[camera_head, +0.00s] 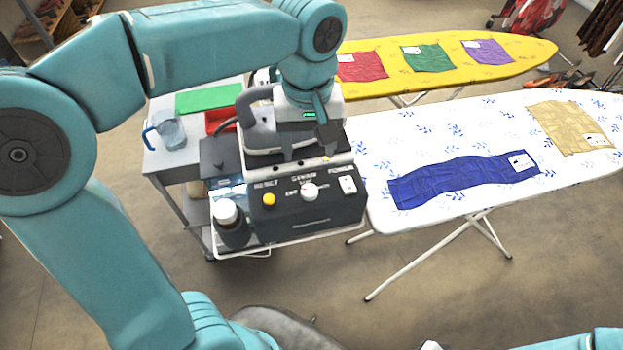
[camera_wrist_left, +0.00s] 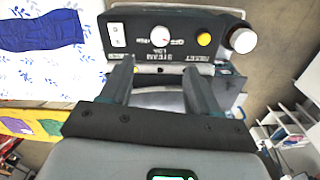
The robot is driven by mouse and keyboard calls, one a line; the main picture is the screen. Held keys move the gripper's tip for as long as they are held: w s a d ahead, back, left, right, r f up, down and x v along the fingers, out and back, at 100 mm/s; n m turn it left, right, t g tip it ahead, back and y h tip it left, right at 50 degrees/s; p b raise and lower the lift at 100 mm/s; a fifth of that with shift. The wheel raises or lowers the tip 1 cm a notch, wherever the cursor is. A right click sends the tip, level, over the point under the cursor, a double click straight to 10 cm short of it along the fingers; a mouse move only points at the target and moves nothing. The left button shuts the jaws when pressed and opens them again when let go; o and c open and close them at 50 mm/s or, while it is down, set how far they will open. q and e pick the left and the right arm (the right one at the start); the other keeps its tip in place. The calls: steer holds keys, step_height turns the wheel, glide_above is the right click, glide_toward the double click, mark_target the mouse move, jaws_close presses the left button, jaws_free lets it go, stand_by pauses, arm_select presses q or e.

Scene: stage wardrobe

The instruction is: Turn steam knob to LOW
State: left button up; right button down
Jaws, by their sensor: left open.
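The steam knob (camera_head: 309,191) is a white round knob on the front of the dark control box (camera_head: 310,220), between a yellow reset button (camera_head: 269,199) and a white power switch (camera_head: 348,185). In the left wrist view the panel is upside down, with the knob (camera_wrist_left: 160,36) just beyond the fingers. The knob's pointer is too small to read surely. My left gripper (camera_head: 327,137) is above and behind the panel in the head view. Its two fingers (camera_wrist_left: 160,62) are apart and empty, with the knob between their lines but not touched. My right gripper is out of view.
A grey iron (camera_head: 255,110) stands on the station behind the box. A dark bottle with a white cap (camera_head: 232,222) stands left of the panel. A white ironing board (camera_head: 450,150) with blue and tan cloths adjoins on the right; a yellow board (camera_head: 520,50) is behind.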

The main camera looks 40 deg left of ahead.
mark_target(309, 190)
arm_select(q)
step_height(309, 190, down, 10)
steer(key=shift+s+f, duration=0.15)
steer(key=shift+f, duration=0.05)
steer(key=shift+s+d+f, duration=0.15)
steer(key=shift+d+f, duration=0.05)
steer(key=shift+f, duration=0.2)
steer(key=shift+w+a+f, duration=0.15)
steer(key=shift+w, duration=0.1)
steer(key=shift+s, duration=0.1)
steer(key=c, duration=1)
